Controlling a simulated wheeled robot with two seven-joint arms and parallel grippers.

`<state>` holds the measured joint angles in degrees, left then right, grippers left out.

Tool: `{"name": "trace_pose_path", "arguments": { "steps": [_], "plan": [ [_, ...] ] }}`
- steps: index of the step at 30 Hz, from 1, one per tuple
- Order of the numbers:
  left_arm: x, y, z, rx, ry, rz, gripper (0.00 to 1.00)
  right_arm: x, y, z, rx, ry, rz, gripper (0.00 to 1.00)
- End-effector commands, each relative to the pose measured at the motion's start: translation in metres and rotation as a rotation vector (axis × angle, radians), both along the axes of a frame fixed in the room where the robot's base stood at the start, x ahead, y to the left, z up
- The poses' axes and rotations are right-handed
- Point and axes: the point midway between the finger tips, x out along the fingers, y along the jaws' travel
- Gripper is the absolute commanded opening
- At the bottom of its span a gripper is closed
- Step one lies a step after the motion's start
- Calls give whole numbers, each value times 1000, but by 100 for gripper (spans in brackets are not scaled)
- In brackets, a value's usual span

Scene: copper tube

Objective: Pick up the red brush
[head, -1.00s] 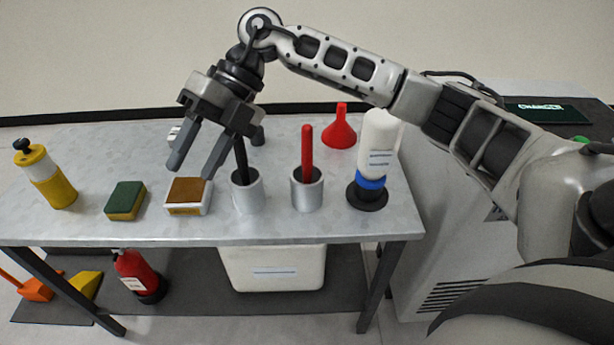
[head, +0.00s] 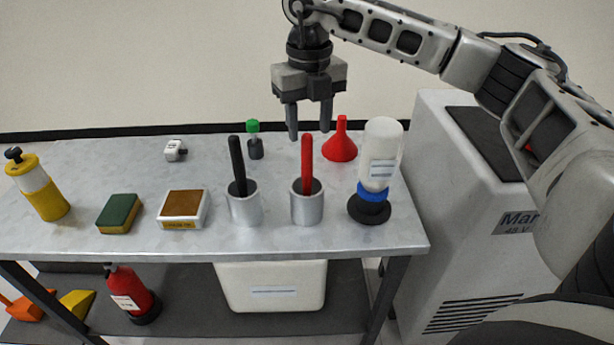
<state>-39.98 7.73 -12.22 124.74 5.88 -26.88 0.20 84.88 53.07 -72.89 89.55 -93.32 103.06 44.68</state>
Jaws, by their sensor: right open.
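The red brush (head: 307,160) stands upright in a grey metal cup (head: 308,207) on the table, with only its red handle showing above the rim. Its lower end is hidden in the cup. My right gripper (head: 309,136) points down with its two dark fingers apart. In the picture the fingertips lie on either side of the top of the red handle. I cannot tell how far the fingers are from the handle in depth. My left gripper is not in view.
A black-handled brush (head: 237,162) stands in a second cup (head: 245,208) just left. A red funnel (head: 340,146) and a white bottle with a blue collar (head: 381,158) stand close on the right. A sponge (head: 119,213) and a yellow bottle (head: 44,190) are farther left.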

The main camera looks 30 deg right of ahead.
Motion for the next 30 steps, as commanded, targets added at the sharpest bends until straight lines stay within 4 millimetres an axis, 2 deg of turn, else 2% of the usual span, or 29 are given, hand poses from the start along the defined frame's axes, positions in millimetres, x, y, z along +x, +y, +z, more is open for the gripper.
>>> {"name": "trace_pose_path", "arguments": {
  "steps": [7,15,24,29,30],
  "plan": [
    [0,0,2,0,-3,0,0,0,1,-19,0,1,0,45],
    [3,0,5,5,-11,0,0,0,3,-56,1,1,-1,45],
    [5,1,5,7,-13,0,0,0,4,-61,2,0,0,45],
    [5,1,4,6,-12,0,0,0,4,-61,2,0,0,0],
    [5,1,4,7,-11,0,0,0,4,-61,2,0,0,0]
  ]
}}
